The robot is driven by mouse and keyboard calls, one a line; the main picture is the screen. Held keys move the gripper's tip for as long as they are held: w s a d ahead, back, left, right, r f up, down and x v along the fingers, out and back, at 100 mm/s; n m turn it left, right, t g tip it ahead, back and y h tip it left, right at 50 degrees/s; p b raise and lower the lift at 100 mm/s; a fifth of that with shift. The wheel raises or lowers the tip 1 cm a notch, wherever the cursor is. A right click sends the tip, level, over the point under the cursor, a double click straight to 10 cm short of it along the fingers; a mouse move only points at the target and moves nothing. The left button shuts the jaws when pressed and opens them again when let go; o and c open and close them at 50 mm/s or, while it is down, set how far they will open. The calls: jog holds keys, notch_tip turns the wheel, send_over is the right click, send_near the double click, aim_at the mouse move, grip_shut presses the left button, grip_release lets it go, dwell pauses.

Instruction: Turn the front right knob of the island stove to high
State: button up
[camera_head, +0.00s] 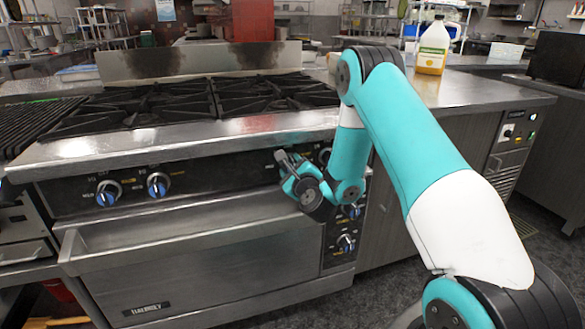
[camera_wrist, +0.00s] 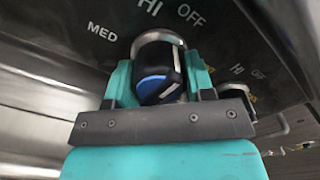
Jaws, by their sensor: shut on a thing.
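The island stove (camera_head: 200,130) has a dark front panel with a row of blue-faced silver knobs. My gripper (camera_head: 285,165) reaches the right half of this panel. In the wrist view my gripper (camera_wrist: 160,88) has its teal fingers on either side of a knob (camera_wrist: 158,68) and is shut on it. The labels MED, HI and OFF show around this knob. In the head view my gripper hides the held knob. A neighbouring knob (camera_wrist: 237,108) shows to the right in the wrist view, partly covered by the gripper. A knob (camera_head: 325,155) shows right of my gripper in the head view.
Two more knobs, one (camera_head: 107,193) and another (camera_head: 158,185), are on the left of the panel. The oven handle ledge (camera_head: 180,235) runs just below. Lower right knobs (camera_head: 346,243) sit on a side panel. A bottle (camera_head: 433,47) stands on the counter.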

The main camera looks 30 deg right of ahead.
jog(key=n, duration=0.4)
jog(key=shift+r+p, duration=0.1)
jog(key=shift+p, duration=0.3)
jog(key=shift+n+p, duration=0.35)
jog(key=shift+n, duration=1.45)
jog(key=o, duration=0.9)
